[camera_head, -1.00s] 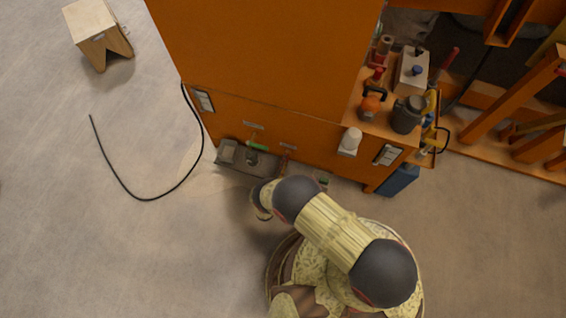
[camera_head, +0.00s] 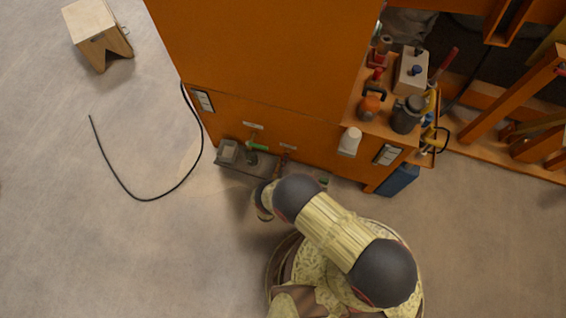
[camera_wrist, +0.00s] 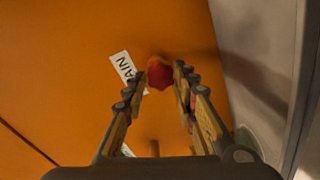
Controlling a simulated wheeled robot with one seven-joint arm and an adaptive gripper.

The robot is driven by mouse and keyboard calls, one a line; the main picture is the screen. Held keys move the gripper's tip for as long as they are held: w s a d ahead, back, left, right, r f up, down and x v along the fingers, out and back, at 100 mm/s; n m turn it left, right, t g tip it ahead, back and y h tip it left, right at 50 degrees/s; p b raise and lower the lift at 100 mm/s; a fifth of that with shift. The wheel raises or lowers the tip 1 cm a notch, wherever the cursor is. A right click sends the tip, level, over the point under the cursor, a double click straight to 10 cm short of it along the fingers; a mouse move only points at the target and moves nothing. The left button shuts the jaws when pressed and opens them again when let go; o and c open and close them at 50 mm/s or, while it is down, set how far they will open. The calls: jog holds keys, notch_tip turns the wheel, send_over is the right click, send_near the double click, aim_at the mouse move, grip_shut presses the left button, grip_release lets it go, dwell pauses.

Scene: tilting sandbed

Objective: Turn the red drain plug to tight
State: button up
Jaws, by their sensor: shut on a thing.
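The red drain plug (camera_wrist: 159,75) shows in the wrist view on the orange wall, between the fingertips of my gripper (camera_wrist: 160,80). A white label (camera_wrist: 124,66) ending in "AIN" is beside it on the left. My gripper's fingers are closed in on the plug's two sides, with the plug at the tips. In the head view my arm hides the plug, and my gripper (camera_head: 262,200) shows only in part, low by the front of the orange cabinet (camera_head: 260,70).
A black hose (camera_head: 150,198) curves over the floor at left. A cluttered shelf (camera_head: 385,125) and a blue container (camera_head: 398,180) stand at right. The left floor is mostly clear.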

jog(key=shift+s+f, duration=0.1)
jog(key=o, duration=1.1)
jog(key=shift+o, duration=0.2)
jog(key=v, duration=1.2)
